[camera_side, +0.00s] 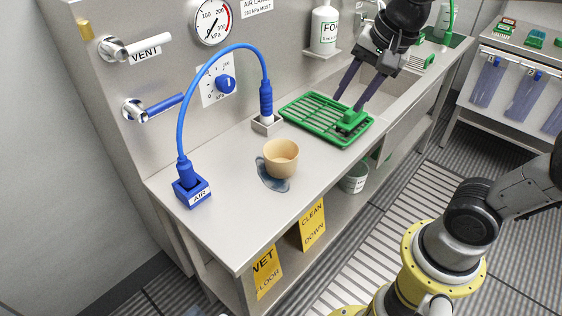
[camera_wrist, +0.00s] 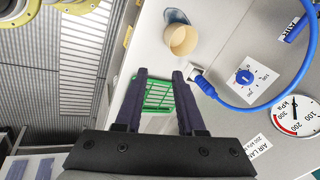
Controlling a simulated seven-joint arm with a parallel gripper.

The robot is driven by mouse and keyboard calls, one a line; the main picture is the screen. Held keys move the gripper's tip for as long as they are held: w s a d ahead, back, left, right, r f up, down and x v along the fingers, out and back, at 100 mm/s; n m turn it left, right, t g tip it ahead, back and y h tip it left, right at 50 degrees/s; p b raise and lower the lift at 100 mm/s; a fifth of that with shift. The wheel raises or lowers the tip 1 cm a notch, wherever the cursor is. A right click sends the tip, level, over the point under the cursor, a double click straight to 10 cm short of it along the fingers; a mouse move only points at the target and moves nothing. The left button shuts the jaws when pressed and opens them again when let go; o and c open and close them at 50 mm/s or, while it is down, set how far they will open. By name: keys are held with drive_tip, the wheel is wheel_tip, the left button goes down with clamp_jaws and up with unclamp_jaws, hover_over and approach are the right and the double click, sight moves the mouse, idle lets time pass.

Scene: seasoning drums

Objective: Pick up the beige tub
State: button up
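The beige tub (camera_side: 281,158) stands upright on the metal counter in the side view, with a blue-grey patch beneath and beside it. In the wrist view the tub (camera_wrist: 184,40) is beyond my fingertips, up and to the right. My gripper (camera_side: 347,103) is over the green rack, to the right of the tub and apart from it. Its two dark fingers are spread with a gap between them. In the wrist view my gripper (camera_wrist: 160,74) is open, and only the rack shows between the fingers.
The green rack (camera_side: 310,114) has a green block (camera_side: 351,121) at its right end.

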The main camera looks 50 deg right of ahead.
drive_tip(key=w+f+m+g, duration=0.2)
drive_tip(key=w+f+m, duration=0.25)
drive_tip(key=w, duration=0.45)
drive_tip(key=g, duration=0.1)
approach(295, 158)
wheel_tip(295, 158, down, 5)
drive_tip(key=shift+n, duration=0.35)
drive_tip(key=shift+w+d+f, duration=0.1)
drive_tip(key=shift+w+f, duration=0.15)
drive_tip(key=shift+f, duration=0.75)
drive_tip(key=shift+w+a+f, duration=0.1)
drive_tip(key=shift+w+f, duration=0.1)
drive_tip(key=shift+f, duration=0.8)
drive_tip(key=shift+w+d+f, duration=0.1)
drive_tip(key=shift+w+f, duration=0.15)
drive_tip(key=shift+f, duration=0.7)
clamp_jaws()
